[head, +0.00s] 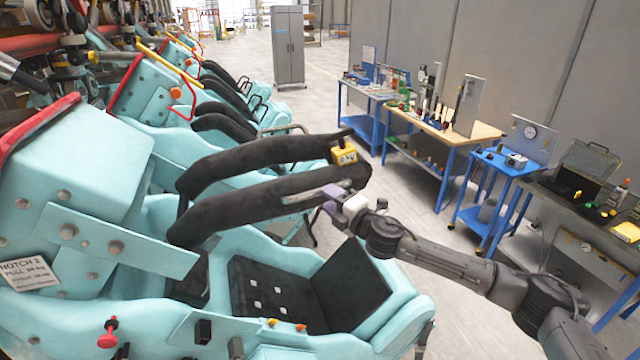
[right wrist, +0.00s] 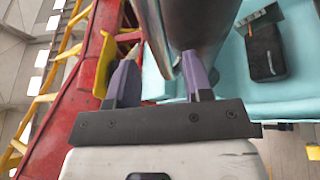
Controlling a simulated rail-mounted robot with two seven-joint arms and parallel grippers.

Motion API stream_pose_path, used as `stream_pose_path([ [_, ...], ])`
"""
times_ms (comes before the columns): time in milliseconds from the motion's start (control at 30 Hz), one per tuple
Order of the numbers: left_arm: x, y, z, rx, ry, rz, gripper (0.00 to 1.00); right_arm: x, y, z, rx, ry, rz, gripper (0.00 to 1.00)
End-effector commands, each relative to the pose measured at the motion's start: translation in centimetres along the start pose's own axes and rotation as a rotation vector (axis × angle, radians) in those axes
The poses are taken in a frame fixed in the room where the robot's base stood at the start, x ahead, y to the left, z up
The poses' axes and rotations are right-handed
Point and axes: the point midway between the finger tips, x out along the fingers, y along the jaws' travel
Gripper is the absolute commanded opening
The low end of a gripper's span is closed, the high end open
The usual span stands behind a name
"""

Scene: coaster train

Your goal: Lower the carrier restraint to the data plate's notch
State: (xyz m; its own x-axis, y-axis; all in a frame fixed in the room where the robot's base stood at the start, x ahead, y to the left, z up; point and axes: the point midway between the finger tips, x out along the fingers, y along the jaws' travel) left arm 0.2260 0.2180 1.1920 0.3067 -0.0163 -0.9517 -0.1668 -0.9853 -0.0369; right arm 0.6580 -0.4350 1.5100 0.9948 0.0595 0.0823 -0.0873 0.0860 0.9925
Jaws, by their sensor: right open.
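The carrier restraint, with two black padded arms (head: 270,205), is raised over the near teal car's seat, its free end toward the right. A yellow box (head: 344,154) with dark markings sits on its far arm near the free end. The data plate (head: 29,275) on the car's left side reads "NOTCH 2"; its smaller lines are hard to read. My right gripper (head: 331,197) is at the near arm's free end, by a grey handle. My left gripper is out of view.
The black seat (head: 268,290) lies below the restraint. A red knob (head: 108,332) is on the car's near side. More teal cars with black restraints (head: 220,92) run behind. Workbenches (head: 440,118) with tools stand at right, past clear floor.

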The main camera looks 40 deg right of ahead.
Motion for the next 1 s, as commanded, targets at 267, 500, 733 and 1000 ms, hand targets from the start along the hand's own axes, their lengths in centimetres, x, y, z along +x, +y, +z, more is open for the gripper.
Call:
stream_pose_path([
  [267,-1.4,0.1,-0.5,-0.006,0.001,0.005,0.00,3.4,0.1,0.0,0.001,-0.001,0.000,0.46],
  [500,-1.7,0.2,-0.6,-0.008,0.001,0.006,0.00,4.4,0.0,0.0,-0.001,0.000,0.000,0.46],
  [733,-1.6,0.1,-0.6,-0.005,0.001,0.005,0.00,4.5,-0.1,0.0,-0.001,0.000,-0.001,0.46],
  [1000,-1.6,-0.1,-0.5,0.003,0.000,-0.001,0.00,4.5,-0.1,0.0,-0.001,0.000,-0.001,0.29],
])
